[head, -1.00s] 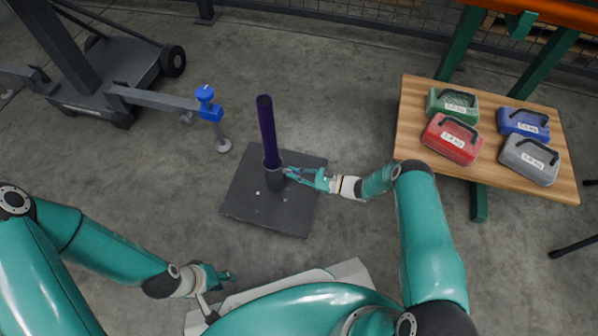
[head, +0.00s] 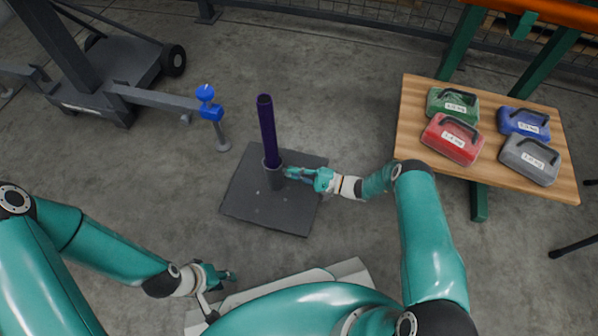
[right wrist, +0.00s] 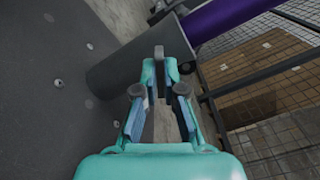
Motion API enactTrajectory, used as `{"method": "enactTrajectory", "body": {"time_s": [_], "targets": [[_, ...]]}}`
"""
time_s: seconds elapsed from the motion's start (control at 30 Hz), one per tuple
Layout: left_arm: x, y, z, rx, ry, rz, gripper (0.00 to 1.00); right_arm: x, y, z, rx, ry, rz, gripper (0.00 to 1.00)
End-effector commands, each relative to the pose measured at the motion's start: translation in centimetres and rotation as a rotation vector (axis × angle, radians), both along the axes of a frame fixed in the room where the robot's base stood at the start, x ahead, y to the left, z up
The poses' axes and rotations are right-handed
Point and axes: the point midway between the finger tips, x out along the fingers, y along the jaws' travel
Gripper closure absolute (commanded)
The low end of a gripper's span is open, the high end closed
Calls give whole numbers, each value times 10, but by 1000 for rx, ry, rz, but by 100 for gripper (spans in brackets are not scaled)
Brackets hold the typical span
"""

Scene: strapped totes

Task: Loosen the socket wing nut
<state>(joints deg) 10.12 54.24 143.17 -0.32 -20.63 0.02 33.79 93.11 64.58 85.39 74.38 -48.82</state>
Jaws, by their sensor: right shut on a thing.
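A purple pole (head: 267,130) stands upright in a grey tubular socket (head: 274,178) on a dark square base plate (head: 265,208). In the right wrist view the socket (right wrist: 130,62) lies just beyond my fingers, with the pole (right wrist: 230,17) coming out of it. My right gripper (head: 290,173) is at the right side of the socket. In the right wrist view its fingertips (right wrist: 160,78) are closed on the small grey wing nut (right wrist: 159,52), which is partly hidden between them. My left gripper (head: 228,275) hangs low, away from the socket; its finger opening is too small to tell.
The floor around the base plate is clear.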

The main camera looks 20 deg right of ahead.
Motion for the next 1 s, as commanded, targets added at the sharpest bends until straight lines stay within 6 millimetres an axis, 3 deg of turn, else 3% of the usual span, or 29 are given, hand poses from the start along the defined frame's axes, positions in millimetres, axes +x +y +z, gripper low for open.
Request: {"method": "enactTrajectory", "body": {"time_s": [0.57, 0.6, 0.73, 1.0], "targets": [[0, 0, -1, 0, 0, 0, 67, 0, 5, -4, -30, -28, 3, 100], [0, 0, -1, 0, 0, 0, 67, 0, 5, -4, -30, -28, 3, 90], [0, 0, -1, 0, 0, 0, 67, 1, 5, -4, -31, -27, 2, 69], [0, 0, 0, 0, 0, 0, 67, 1, 2, -2, -30, -30, 0, 67]]}}
